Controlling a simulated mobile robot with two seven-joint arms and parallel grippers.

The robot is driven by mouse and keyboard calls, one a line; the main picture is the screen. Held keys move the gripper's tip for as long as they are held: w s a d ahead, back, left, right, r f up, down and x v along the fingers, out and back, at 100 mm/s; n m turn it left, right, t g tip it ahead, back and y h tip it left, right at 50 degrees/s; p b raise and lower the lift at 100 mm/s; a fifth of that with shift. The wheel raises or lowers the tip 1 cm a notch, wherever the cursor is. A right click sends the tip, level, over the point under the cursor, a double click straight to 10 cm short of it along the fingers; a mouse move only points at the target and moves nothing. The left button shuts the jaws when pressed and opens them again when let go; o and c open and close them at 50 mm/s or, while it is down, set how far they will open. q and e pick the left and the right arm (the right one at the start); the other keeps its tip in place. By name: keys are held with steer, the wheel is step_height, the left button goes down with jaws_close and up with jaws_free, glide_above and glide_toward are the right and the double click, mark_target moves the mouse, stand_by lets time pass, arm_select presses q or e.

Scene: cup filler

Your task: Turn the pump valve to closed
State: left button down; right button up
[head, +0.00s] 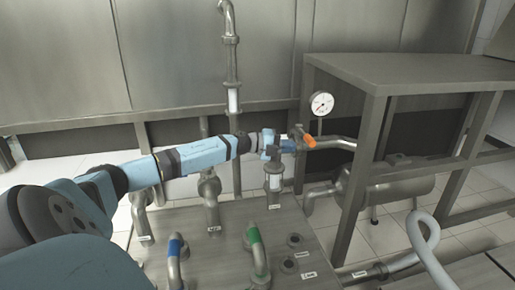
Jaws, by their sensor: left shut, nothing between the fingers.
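A valve with an orange handle (308,141) sits on the horizontal steel pipe (338,143) below the round gauge. A small blue piece (288,146) shows just left of the orange handle. I cannot tell which position the valve is in. My left arm reaches in from the left, and my left gripper (271,144) is shut and empty at the valve, just left of the blue piece. Whether the fingertips touch the valve is too small to tell. My right gripper is not in view.
A pressure gauge (322,103) stands above the pipe. A steel frame table (430,72) stands at right, with a grey cylindrical tank (400,188) below. Pipes with blue (174,248) and green (254,236) bands rise from the lower plate. A pale hose (428,236) curves at lower right.

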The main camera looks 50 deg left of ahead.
arm_select(q)
steer(key=d+b+v, duration=0.1)
steer(key=b+v, duration=0.1)
steer(key=v, duration=0.8)
steer(key=shift+s, duration=0.4)
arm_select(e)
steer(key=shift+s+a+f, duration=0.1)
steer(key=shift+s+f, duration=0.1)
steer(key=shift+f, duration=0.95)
arm_select(q)
steer(key=shift+s+a, duration=0.1)
steer(key=shift+a, duration=0.1)
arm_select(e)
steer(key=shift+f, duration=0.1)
